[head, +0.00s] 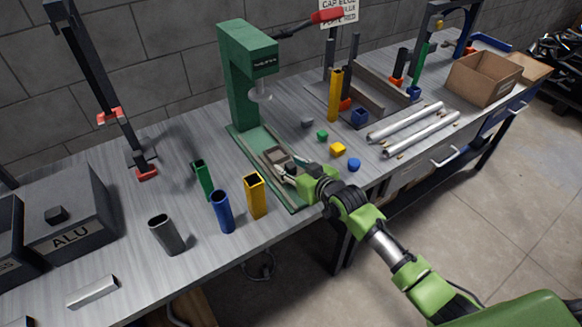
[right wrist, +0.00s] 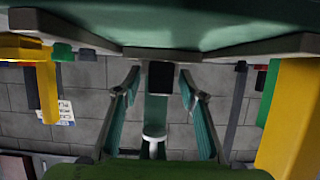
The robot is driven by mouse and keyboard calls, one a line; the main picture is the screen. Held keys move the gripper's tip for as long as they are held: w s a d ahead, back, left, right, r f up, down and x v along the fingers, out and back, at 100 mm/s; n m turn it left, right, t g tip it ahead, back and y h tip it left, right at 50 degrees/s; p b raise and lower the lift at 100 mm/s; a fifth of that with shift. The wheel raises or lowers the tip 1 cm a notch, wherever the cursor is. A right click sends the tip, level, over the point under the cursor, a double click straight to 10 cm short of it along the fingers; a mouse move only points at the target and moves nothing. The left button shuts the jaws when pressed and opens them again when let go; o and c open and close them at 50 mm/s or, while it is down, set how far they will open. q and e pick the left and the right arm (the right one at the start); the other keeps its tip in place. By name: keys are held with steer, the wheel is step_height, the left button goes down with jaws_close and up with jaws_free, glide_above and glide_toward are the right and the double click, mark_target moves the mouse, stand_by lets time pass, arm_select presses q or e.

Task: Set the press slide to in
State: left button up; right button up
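The green press (head: 245,75) stands at the back of the bench, with a pale ram under its head. Its slide (head: 277,157), a small grey-brown block with a recess, sits on the rails of the green base, in front of the column. My right gripper (head: 287,170) is low at the front side of the slide. In the right wrist view its two fingers (right wrist: 160,95) are spread apart, with a dark block (right wrist: 160,77) showing between them. I cannot tell whether a finger touches the slide. My left gripper is not in view.
Green, blue and yellow tubes (head: 255,195) stand left of the base, near a grey cup (head: 166,234). Small coloured blocks (head: 338,149) lie right of the gripper. Metal rods (head: 405,120) and a cardboard box (head: 484,78) are farther right.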

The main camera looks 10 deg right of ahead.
steer(key=v, duration=1.2)
